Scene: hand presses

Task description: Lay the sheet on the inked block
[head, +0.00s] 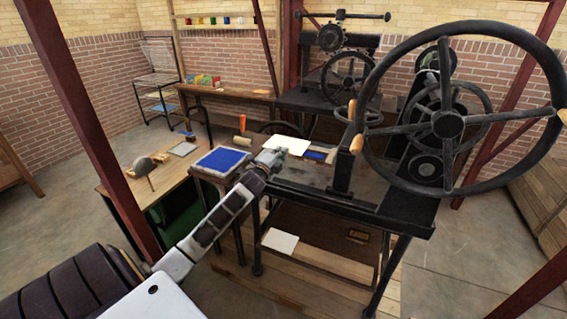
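A white sheet (287,145) is flat at the tip of my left gripper (277,153), over the left part of the press bed. The gripper overlaps its near left edge and appears shut on it; the fingertips are small and partly hidden. A blue inked block (318,155) shows on the bed just right of the sheet, close to its near right edge. The sheet may hide part of the block, and I cannot tell whether they touch. My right gripper is not in view.
A blue-covered slab (222,160) sits on a small stand left of the press. A roller (241,140) is behind it. The large black handwheel (446,124) and press frame stand right of the bed. Another white sheet (280,241) lies on the shelf below.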

